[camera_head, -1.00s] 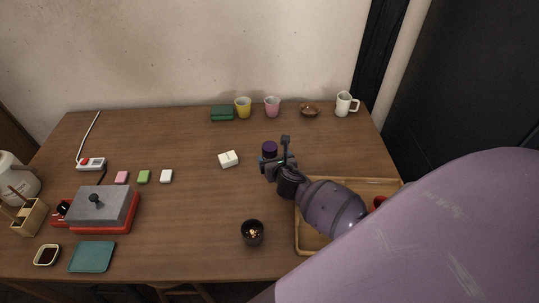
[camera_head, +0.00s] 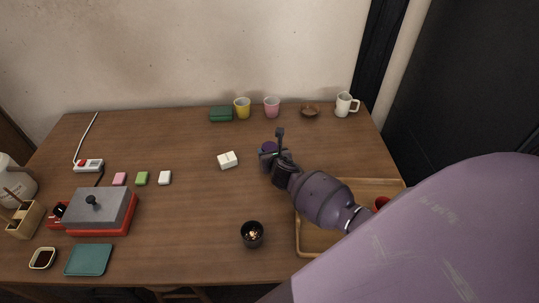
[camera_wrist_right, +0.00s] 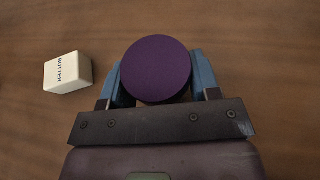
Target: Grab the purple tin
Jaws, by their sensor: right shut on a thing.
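The purple tin (camera_wrist_right: 156,68) is a round can seen from above in the right wrist view, between the two blue fingers of my right gripper (camera_wrist_right: 158,85). In the head view the tin (camera_head: 268,147) stands on the wooden table, mostly hidden behind the gripper. My right gripper (camera_head: 270,155) is shut on the tin, with a finger on each side. I cannot tell whether the tin touches the table. My left gripper does not show.
A white butter block (camera_head: 228,160) lies just left of the tin. A wooden tray (camera_head: 300,240) is under my right forearm, and a dark cup (camera_head: 252,235) stands near the front. Cups (camera_head: 242,107) and a mug (camera_head: 344,104) line the back.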

